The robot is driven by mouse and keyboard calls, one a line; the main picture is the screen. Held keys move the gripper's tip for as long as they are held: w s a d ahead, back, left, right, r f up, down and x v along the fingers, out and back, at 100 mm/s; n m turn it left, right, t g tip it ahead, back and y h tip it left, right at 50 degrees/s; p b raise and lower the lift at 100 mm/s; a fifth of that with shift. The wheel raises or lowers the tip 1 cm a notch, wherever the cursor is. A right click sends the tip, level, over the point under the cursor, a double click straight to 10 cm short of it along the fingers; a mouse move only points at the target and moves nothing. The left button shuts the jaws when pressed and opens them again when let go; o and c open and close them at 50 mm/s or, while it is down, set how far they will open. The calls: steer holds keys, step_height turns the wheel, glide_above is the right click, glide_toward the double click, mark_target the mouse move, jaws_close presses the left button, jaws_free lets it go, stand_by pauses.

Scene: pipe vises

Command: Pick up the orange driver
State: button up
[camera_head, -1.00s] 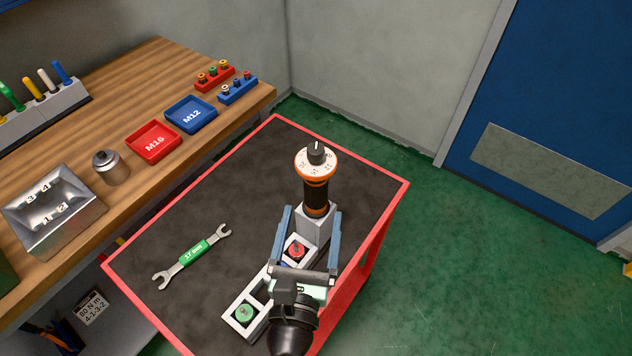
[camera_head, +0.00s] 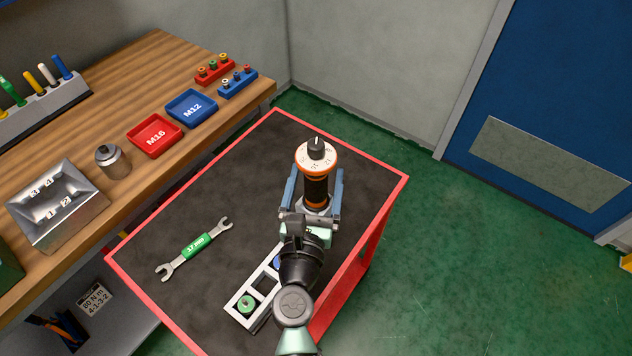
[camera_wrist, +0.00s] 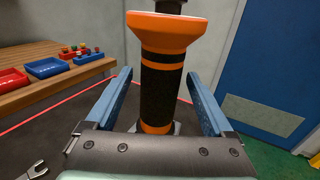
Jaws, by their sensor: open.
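The orange driver (camera_head: 316,189) stands upright on the red-edged cart, with a black grip, orange bands and a white dial with a black knob on top. It also shows in the wrist view (camera_wrist: 162,90), where its grip rises between my fingers. My gripper (camera_head: 315,186) is open, with one blue finger on each side of the driver. In the wrist view my gripper (camera_wrist: 162,102) shows gaps between both fingers and the grip. The driver's lower end and its stand are mostly hidden by my gripper.
A green-banded wrench (camera_head: 194,249) lies on the cart top (camera_head: 215,205). A grey holder (camera_head: 240,302) with a green-topped piece sits beneath my arm. The wooden bench at left carries a red tray (camera_head: 154,136), a blue tray (camera_head: 191,107) and a metal box (camera_head: 56,205).

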jaws_close()
steer(key=shift+r, duration=0.15)
stand_by(0.4)
steer(key=shift+r, duration=0.15)
step_height(320, 180, up, 18)
steer(key=p, duration=1.4)
steer(key=shift+a, duration=0.1)
